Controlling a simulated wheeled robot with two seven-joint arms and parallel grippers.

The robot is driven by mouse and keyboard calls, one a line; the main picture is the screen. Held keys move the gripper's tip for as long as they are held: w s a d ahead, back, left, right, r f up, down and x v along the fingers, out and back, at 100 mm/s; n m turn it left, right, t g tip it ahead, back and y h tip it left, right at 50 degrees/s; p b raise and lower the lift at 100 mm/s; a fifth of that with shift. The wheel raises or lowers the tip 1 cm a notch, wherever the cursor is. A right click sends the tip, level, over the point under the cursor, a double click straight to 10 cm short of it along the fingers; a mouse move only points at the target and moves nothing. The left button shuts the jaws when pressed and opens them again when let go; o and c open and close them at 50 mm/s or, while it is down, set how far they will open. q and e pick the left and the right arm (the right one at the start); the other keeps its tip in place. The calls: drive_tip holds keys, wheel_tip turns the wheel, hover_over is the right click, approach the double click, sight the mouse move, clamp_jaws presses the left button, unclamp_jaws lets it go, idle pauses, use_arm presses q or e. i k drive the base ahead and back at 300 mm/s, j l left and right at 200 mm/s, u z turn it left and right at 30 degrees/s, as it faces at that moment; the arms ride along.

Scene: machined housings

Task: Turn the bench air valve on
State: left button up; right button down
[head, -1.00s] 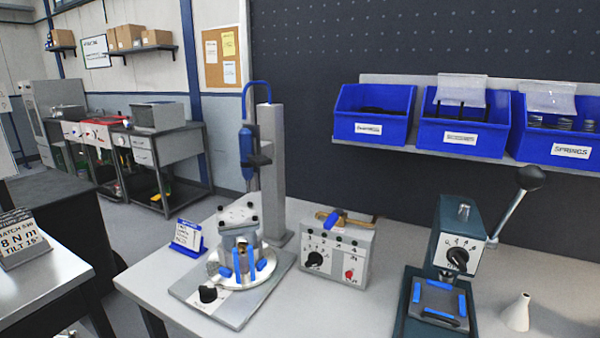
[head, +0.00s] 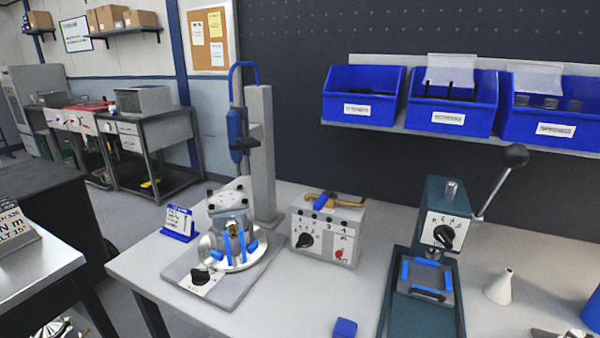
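A grey control box (head: 328,232) stands on the bench, with a black knob (head: 305,240), a row of small buttons and a red button (head: 339,253) on its front. On top of it lies a brass-coloured fitting with a blue part (head: 322,200), which looks like a valve with a lever. It is too small to tell whether the lever is in its on or off position. Neither of my grippers shows in the head view.
Left of the box stands a fixture (head: 200,284) with a round housing and a blue tool on a column (head: 261,150). Right stands a green lever press (head: 433,215). Blue bins (head: 362,95) hang behind. A blue block (head: 345,328) lies at the front; bench between is clear.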

sight(320, 204)
drive_tip(key=k+j+z, duration=0.1)
drive_tip(key=z, duration=0.3)
drive_tip(key=k+j+z, duration=0.1)
drive_tip(key=z, duration=0.3)
drive_tip(key=k+z, duration=0.15)
drive_tip(key=z, duration=0.25)
